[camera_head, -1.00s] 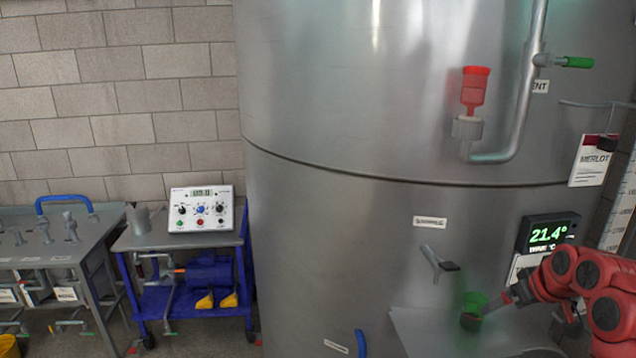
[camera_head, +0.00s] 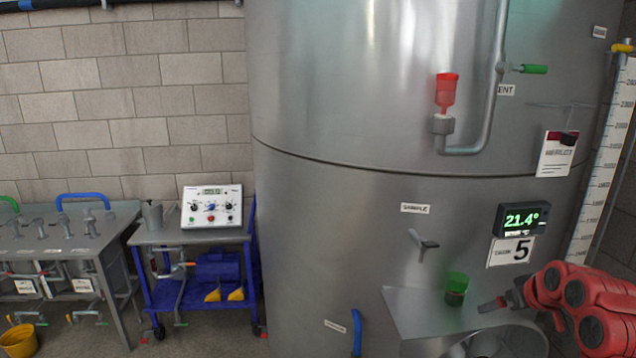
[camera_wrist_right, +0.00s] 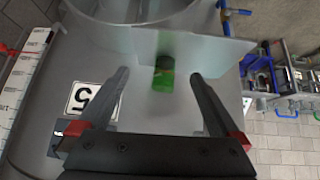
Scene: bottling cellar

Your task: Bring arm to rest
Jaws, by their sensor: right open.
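My right arm comes in from the right in the head view. Its gripper (camera_head: 492,304) is to the right of a small green-topped cup (camera_head: 457,287) and apart from it. The cup stands upright on a grey shelf (camera_head: 410,322) on the front of the steel tank. In the right wrist view my right gripper (camera_wrist_right: 160,100) shows two fingers spread wide with nothing between them. The cup (camera_wrist_right: 164,78) sits beyond the fingers there, on the shelf (camera_wrist_right: 205,52). My left gripper is out of view.
The tank (camera_head: 330,215) fills the middle, with a sampling tap (camera_head: 422,241) above the shelf and a temperature display (camera_head: 522,219) above my gripper. At the left are a blue cart (camera_head: 190,290) with a control box (camera_head: 211,206) and a metal table (camera_head: 60,240). Floor shows between them.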

